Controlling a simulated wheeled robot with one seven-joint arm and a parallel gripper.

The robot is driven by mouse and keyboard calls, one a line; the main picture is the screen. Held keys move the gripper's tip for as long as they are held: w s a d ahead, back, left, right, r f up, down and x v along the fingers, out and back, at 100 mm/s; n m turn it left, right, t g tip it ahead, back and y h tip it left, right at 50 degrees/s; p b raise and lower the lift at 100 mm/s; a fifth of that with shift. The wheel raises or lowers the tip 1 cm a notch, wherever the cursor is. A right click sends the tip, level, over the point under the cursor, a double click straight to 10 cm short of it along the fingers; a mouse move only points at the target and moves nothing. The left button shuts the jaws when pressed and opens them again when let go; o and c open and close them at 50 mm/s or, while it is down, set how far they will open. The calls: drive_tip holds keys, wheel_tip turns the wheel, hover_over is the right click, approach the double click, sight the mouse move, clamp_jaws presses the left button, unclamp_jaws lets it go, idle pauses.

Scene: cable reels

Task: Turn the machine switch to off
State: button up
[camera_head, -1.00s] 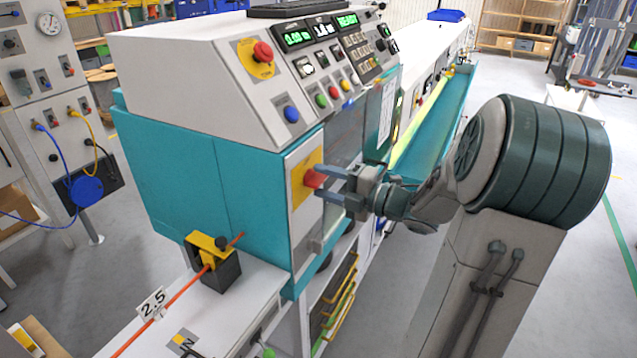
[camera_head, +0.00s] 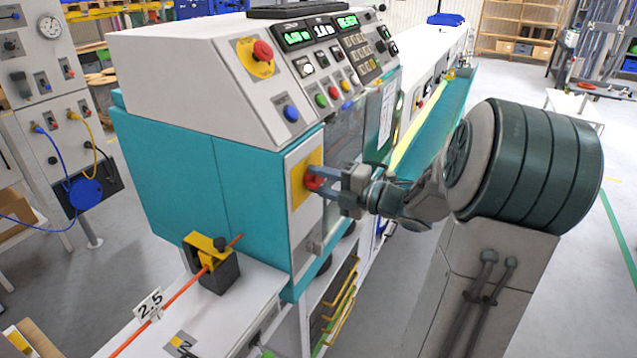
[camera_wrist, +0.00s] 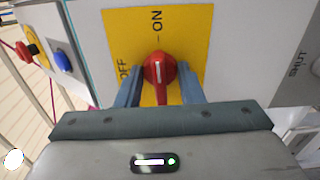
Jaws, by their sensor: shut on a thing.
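The machine switch (camera_head: 313,181) is a red rotary knob on a yellow plate (camera_head: 298,184) on the front of the teal and white machine. In the wrist view the red knob (camera_wrist: 159,72) has a white line pointing up at ON, with OFF printed to its left, partly covered by a finger. My gripper (camera_head: 322,185) has its two fingers on either side of the knob's handle. It is shut on the switch; in the wrist view the fingers (camera_wrist: 163,88) flank its lower part.
A red emergency button (camera_head: 263,51) and several coloured buttons sit on the sloped panel above. A clamp block (camera_head: 213,267) with an orange cable stands on the bench at lower left. Open floor lies to the right.

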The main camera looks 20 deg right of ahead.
drive_tip(key=shift+f+n+b, duration=0.15)
drive_tip(key=shift+n+b, duration=2.05)
drive_tip(key=shift+b, duration=1.75)
drive_tip(key=shift+n+b, duration=2.1)
drive_tip(key=shift+b, duration=2.1)
drive_tip(key=shift+n+b, duration=2.1)
drive_tip(key=shift+b, duration=1.85)
drive_tip(key=shift+n+b, duration=1.9)
drive_tip(key=shift+b, duration=1.4)
drive_tip(key=o, duration=0.7)
drive_tip(key=shift+o, duration=0.2)
drive_tip(key=shift+s, duration=0.1)
drive_tip(key=b+v, duration=0.2)
drive_tip(key=v, duration=0.6)
